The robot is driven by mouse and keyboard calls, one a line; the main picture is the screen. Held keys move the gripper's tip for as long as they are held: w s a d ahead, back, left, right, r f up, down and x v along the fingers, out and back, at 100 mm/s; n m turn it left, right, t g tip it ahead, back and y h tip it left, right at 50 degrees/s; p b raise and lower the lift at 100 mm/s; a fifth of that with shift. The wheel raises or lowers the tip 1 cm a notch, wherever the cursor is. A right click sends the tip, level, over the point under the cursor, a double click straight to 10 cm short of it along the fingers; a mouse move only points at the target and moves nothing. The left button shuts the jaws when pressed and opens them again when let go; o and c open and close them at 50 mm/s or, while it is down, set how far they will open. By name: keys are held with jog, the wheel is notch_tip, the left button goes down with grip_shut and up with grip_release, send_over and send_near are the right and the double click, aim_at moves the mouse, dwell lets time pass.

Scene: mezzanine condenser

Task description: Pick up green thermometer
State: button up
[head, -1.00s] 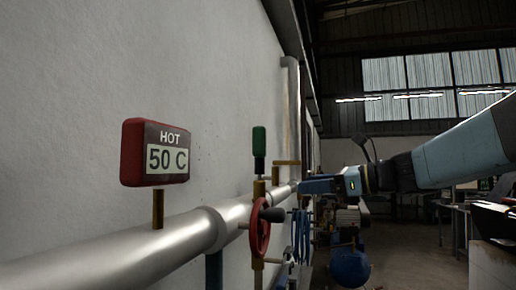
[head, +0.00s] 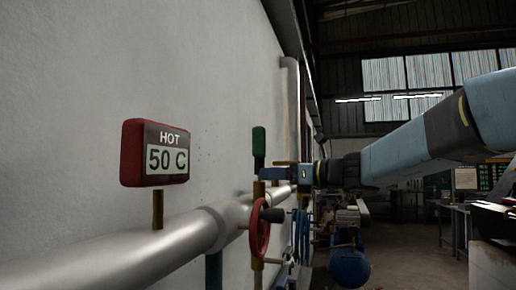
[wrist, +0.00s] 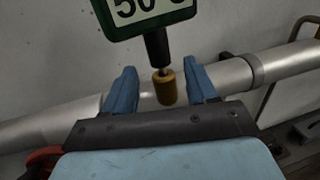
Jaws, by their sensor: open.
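The green thermometer (head: 258,142) stands upright above the pipe by the wall, seen nearly edge-on in the head view. In the wrist view its green-framed display (wrist: 150,12) is partly cut off at the top, reading 50. A black stem (wrist: 157,48) runs down from it to a brass fitting (wrist: 166,88) on the pipe. My gripper (head: 272,173) is level with the thermometer's lower part in the head view. In the wrist view my gripper (wrist: 162,84) is open, with one blue finger on each side of the stem and fitting. I see gaps at both sides.
A red thermometer (head: 155,153) marked HOT 50 C stands nearer on the same metal pipe (head: 150,243). A red valve wheel (head: 260,226) sits just below my gripper. The white wall (head: 80,80) runs close on the left. Blue equipment (head: 349,267) stands on the floor beyond.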

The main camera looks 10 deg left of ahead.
aim_at(259, 164)
jog(key=x, duration=0.5)
jog(key=shift+r, duration=0.25)
jog(key=shift+c, duration=0.2)
grip_shut()
